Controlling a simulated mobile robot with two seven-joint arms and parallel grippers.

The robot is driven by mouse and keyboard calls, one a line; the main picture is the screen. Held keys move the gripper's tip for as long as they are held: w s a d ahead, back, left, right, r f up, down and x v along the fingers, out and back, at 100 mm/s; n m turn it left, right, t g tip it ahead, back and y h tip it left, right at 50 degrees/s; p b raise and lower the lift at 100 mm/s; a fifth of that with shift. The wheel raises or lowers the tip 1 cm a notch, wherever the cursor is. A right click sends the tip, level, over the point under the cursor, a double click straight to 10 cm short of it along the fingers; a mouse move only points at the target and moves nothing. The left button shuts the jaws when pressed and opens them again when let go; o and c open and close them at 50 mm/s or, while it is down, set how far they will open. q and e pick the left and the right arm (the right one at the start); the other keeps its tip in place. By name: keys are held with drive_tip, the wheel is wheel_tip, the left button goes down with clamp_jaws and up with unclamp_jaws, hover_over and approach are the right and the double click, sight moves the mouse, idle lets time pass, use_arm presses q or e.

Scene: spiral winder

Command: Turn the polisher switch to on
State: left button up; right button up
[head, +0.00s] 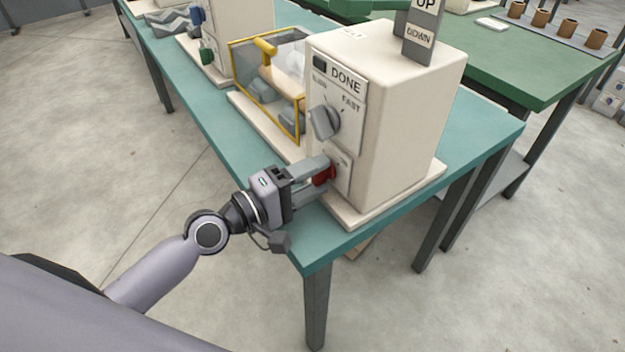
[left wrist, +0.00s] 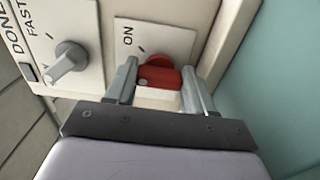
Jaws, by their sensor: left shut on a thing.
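The polisher is a cream box-shaped machine (head: 395,125) at the near end of a teal table. Its red switch (head: 325,176) sits low on the front face. In the left wrist view the red switch (left wrist: 158,76) is between my finger tips, below a plate marked "ON" (left wrist: 128,36). My left gripper (head: 318,172) is shut on the red switch. It also shows in the left wrist view (left wrist: 155,85). A grey knob (head: 325,122) with "FAST" beside it is above the switch, under a "DONE" label (head: 346,82). My right gripper is not in view.
A yellow-framed clear guard (head: 262,62) stands left of the machine on the teal table (head: 480,125). An "UP/DOWN" sign (head: 421,35) is on top of the machine. A green table (head: 510,70) with brown cups (head: 555,22) stands behind. The floor at left is clear.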

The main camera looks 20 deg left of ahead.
use_arm(q)
drive_tip(key=m, duration=0.4)
drive_tip(key=shift+f+m, duration=0.1)
drive_tip(key=shift+m, duration=1.7)
drive_tip(key=o, duration=1)
drive_tip(key=shift+w, duration=0.1)
drive_tip(key=shift+o, duration=0.2)
drive_tip(key=shift+a+f, duration=0.1)
drive_tip(key=shift+b+v, duration=0.35)
drive_tip(key=shift+v, duration=3.2)
